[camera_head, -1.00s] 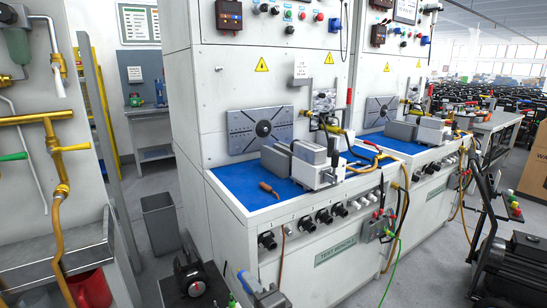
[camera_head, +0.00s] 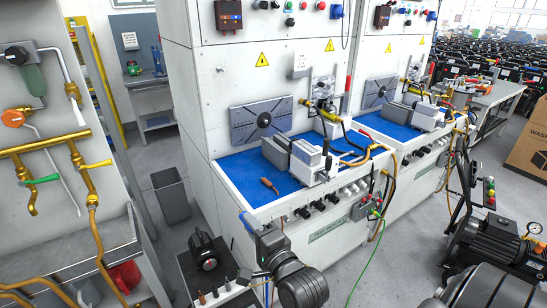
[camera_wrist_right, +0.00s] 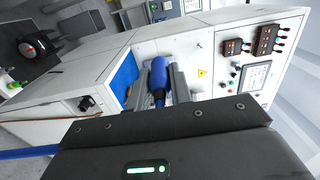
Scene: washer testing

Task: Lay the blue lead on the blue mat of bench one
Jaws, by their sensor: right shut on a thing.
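My right gripper (camera_head: 246,217) is in front of the near bench's front left edge in the head view. It is shut on the blue lead (camera_wrist_right: 158,78), whose blue plug end sits between the two fingers in the right wrist view. A blue cable (camera_wrist_right: 28,153) also shows at that view's left edge. The blue mat (camera_head: 232,174) of bench one lies on the near bench top, behind the gripper. A brown-handled lead (camera_head: 268,186) lies on the mat near its front edge. My left gripper is out of view.
Grey blocks and a vise-like fixture (camera_head: 305,160) stand on the mat's right part; its left part is mostly clear. Knobs (camera_head: 318,205) line the bench front. A small stand with a dark device (camera_head: 205,252) is at the lower left. A grey bin (camera_head: 171,195) stands left of the bench.

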